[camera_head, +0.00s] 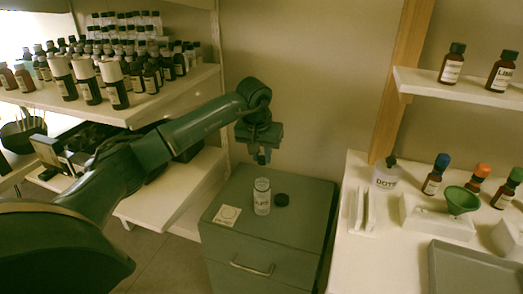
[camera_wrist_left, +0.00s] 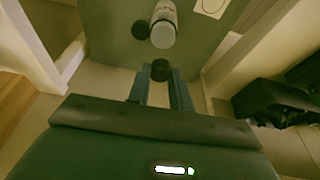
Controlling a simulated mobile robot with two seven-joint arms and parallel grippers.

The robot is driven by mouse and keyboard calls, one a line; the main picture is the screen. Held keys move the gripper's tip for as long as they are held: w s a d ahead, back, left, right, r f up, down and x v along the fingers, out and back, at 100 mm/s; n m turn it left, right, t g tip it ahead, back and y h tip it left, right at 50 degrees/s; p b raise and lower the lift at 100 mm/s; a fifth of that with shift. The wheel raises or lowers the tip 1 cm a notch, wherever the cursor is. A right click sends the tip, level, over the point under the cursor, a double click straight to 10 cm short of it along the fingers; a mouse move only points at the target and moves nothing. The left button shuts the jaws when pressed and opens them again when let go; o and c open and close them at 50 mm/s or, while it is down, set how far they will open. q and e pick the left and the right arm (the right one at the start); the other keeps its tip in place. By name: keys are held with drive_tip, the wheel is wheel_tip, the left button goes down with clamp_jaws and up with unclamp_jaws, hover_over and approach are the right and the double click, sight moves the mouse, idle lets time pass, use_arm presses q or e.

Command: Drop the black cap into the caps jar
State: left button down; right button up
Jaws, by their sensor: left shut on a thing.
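My left gripper (camera_head: 262,157) points down above the grey-green cabinet, higher than the jar and apart from it. In the left wrist view its two fingers (camera_wrist_left: 161,80) are shut on a small black cap (camera_wrist_left: 161,70). The caps jar (camera_head: 262,198), a clear jar with a white label, stands upright on the cabinet top, almost below the gripper; its label is too small to read surely. The jar also shows in the left wrist view (camera_wrist_left: 163,27), beyond the fingertips. My right gripper is not in view.
A dark round lid (camera_head: 281,200) lies beside the jar, and a pale square card (camera_head: 227,215) lies to its left on the cabinet top (camera_head: 305,215). A shelf with many bottles (camera_head: 115,85) is at left. The white table (camera_head: 365,260) at right holds a DOTS jar (camera_head: 385,177), bottles and a green funnel (camera_head: 461,201).

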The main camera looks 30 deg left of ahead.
sight(261, 164)
use_arm(q)
wheel_tip(261, 164, down, 3)
drive_tip(key=shift+f+b, duration=0.1)
drive_tip(key=shift+b, duration=0.6)
drive_tip(key=shift+f+b, duration=0.45)
drive_tip(key=shift+f, duration=0.55)
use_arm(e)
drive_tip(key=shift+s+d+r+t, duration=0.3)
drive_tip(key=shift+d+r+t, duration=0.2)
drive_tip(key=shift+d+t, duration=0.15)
use_arm(q)
drive_tip(key=c, duration=1.2)
unclamp_jaws()
drive_tip(key=shift+o, duration=0.2)
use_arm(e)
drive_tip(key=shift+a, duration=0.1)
